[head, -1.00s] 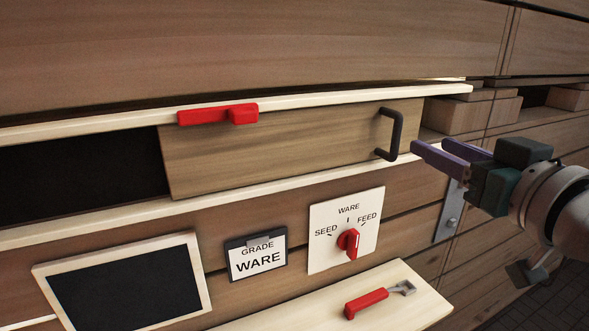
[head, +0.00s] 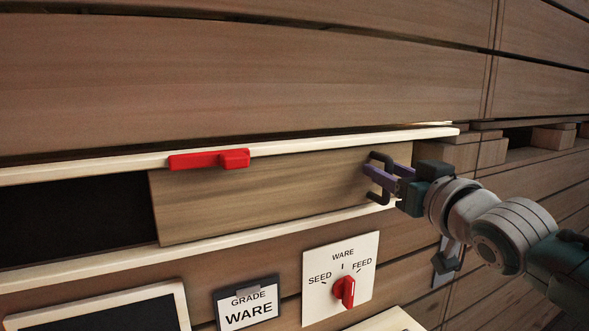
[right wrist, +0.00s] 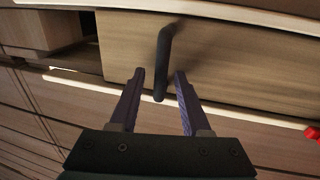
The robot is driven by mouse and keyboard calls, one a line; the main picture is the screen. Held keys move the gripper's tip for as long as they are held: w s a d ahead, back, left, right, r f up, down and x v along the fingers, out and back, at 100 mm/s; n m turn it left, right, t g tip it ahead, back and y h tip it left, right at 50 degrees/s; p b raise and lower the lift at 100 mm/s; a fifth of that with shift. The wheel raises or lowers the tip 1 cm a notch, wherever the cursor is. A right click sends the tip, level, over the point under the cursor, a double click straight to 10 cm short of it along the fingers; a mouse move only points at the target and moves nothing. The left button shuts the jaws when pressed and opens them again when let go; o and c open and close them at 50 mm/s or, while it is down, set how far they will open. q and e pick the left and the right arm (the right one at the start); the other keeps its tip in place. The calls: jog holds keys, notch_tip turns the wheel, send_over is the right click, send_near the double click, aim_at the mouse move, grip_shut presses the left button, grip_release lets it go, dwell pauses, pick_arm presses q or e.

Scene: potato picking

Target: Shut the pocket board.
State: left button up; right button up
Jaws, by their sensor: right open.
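The pocket board (head: 260,192) is a plain wooden panel between two pale rails, with a black bar handle (head: 380,157) at its right end. A dark opening (head: 75,220) shows to the left of the board. My right gripper (head: 370,176) is at the handle with its purple fingers open. In the right wrist view the handle (right wrist: 163,55) stands between the two open fingers (right wrist: 158,76), with gaps visible on both sides. The board (right wrist: 225,65) fills the background there. My left gripper is not in view.
A red latch (head: 210,159) sits on the upper rail (head: 330,141) above the board. Below are a selector plate (head: 320,290) with a red knob (head: 343,291), a GRADE WARE card (head: 249,303) and a framed dark panel (head: 110,316).

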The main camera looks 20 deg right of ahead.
jog(key=shift+c, duration=0.2)
grip_shut()
dwell(1.3)
